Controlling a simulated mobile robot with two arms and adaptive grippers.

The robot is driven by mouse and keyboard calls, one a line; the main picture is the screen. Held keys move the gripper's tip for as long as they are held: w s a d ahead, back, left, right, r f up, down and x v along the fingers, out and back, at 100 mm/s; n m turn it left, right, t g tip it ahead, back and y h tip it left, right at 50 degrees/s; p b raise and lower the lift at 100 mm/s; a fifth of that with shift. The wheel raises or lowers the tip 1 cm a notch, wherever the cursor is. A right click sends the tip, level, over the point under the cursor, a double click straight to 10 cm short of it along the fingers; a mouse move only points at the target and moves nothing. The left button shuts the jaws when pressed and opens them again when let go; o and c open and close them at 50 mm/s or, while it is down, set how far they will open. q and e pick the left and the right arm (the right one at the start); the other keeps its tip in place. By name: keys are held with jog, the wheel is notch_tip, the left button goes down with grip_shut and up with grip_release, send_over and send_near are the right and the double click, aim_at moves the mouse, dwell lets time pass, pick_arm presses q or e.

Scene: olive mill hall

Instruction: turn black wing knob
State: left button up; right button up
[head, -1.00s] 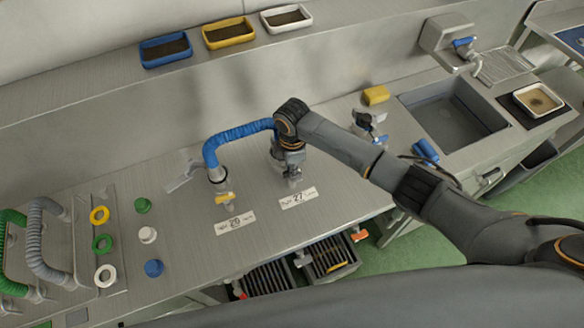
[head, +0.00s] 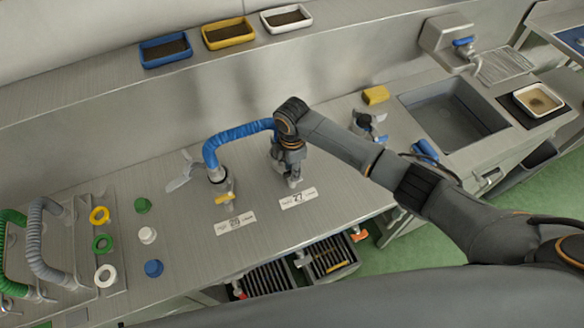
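My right gripper (head: 290,172) points down at the outlet behind the label "27" (head: 298,198), at the right end of a blue corrugated hose (head: 238,133). I cannot make out a black wing knob; the gripper and wrist cover most of that outlet. Whether the fingers are open or shut, or touch a knob, does not show clearly. To the left, the hose's other end meets a grey fitting with a yellow handle (head: 224,198), behind a second label (head: 235,222). My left gripper is not in view.
Green, white and blue caps (head: 153,268) and coloured rings (head: 100,215) lie at the left by grey and green hoses. A metal fitting (head: 368,124), yellow sponge (head: 376,95) and sink (head: 455,115) are at right. Blue, yellow and white trays (head: 286,18) stand on the back ledge.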

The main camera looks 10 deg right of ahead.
jog(key=shift+s, duration=0.1)
notch_tip(320, 180, up, 12)
dwell(0.6)
jog(key=shift+o, duration=0.4)
